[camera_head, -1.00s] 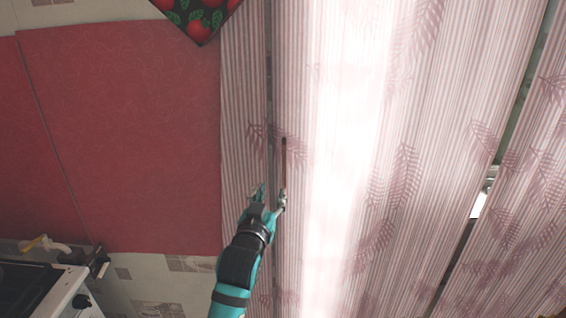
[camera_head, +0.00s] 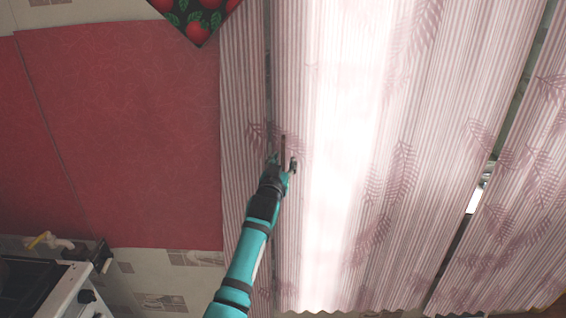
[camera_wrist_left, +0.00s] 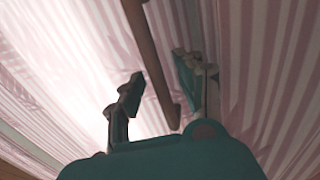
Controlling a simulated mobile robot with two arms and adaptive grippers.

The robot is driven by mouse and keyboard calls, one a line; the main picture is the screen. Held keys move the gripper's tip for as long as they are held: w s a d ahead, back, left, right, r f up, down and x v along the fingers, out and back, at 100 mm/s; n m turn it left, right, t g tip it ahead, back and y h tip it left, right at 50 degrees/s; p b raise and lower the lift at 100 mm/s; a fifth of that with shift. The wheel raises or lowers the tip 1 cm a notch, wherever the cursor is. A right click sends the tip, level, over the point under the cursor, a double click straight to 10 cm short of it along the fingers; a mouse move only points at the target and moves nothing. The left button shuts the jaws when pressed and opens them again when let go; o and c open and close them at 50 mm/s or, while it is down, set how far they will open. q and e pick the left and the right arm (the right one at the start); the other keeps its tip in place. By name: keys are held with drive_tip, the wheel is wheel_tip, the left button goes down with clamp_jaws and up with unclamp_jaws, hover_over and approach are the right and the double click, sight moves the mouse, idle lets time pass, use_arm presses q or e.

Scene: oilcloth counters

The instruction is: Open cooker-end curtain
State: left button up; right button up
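A pink striped curtain with leaf prints (camera_head: 400,130) hangs closed across the bright window, with a narrower strip (camera_head: 243,90) of the same cloth at its left, nearer the cooker. A thin brown rod (camera_head: 283,143) hangs before the wide panel's left edge. The rod also shows in the left wrist view (camera_wrist_left: 150,50). My left gripper (camera_head: 283,161) is open at the rod's lower part. In the wrist view the rod passes between its two fingers (camera_wrist_left: 158,90), with gaps visible; contact cannot be told. My right gripper is not in view.
The cooker (camera_head: 70,290) stands at lower left, with a yellow-handled pipe tap (camera_head: 47,241) behind it. A red wall panel (camera_head: 140,140) covers the left. A strawberry-patterned cloth (camera_head: 198,18) hangs at the top. Another curtain panel (camera_head: 520,210) hangs at the right.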

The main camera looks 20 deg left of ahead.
use_arm(q)
clamp_jaws()
drive_tip(key=shift+w+f, duration=0.1)
drive_tip(key=shift+f, duration=0.05)
idle(0.5)
